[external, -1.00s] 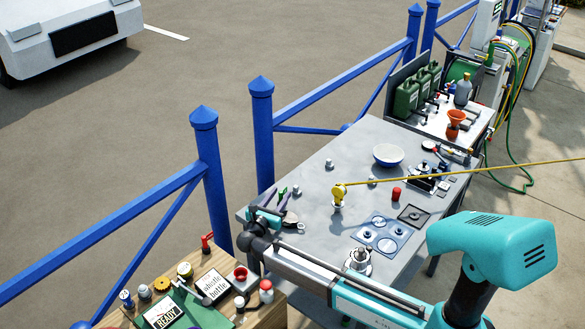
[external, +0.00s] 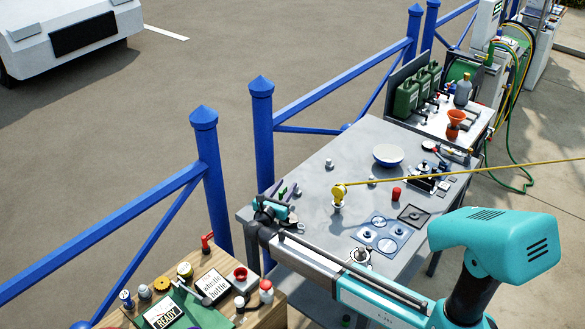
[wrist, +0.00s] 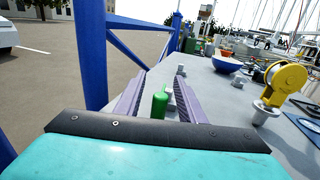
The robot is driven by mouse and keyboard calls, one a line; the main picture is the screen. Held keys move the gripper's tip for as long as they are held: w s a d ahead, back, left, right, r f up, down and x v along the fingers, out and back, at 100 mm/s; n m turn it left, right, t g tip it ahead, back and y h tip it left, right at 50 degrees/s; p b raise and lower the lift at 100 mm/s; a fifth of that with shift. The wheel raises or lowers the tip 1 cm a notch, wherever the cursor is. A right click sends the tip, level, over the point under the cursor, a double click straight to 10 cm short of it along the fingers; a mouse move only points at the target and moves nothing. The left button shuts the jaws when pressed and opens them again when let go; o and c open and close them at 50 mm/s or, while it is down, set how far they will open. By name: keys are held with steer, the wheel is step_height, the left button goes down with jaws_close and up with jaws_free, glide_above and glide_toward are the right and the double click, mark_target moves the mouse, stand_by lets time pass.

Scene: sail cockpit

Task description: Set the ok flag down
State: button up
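My gripper (wrist: 158,96) has two purple fingers, parted, over the near left corner of the grey table; it also shows in the external view (external: 285,190). A small upright green piece (wrist: 160,103) stands between the fingers in the wrist view, with a narrow gap visible on each side. It may be the ok flag, but no marking on it can be read. Its lower end is hidden behind my gripper body.
A yellow pulley (external: 338,192) with a taut yellow line stands right of my gripper. A blue-white bowl (external: 388,155) and a red cylinder (external: 396,194) are on the table (external: 330,220). Blue railing posts (external: 262,125) edge the left. A wooden crate (external: 262,308) is in front.

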jaws_close()
steer(key=shift+r, duration=0.1)
stand_by(0.4)
steer(key=shift+r, duration=0.7)
steer(key=s+d+r+b, duration=0.1)
steer(key=s+d, duration=0.2)
steer(key=s, duration=0.4)
steer(key=s+d+r+b, duration=0.1)
steer(key=s+d+r, duration=0.1)
steer(key=s+d, duration=0.2)
steer(key=s, duration=0.3)
steer(key=shift+s+r, duration=0.2)
steer(key=shift+d, duration=0.1)
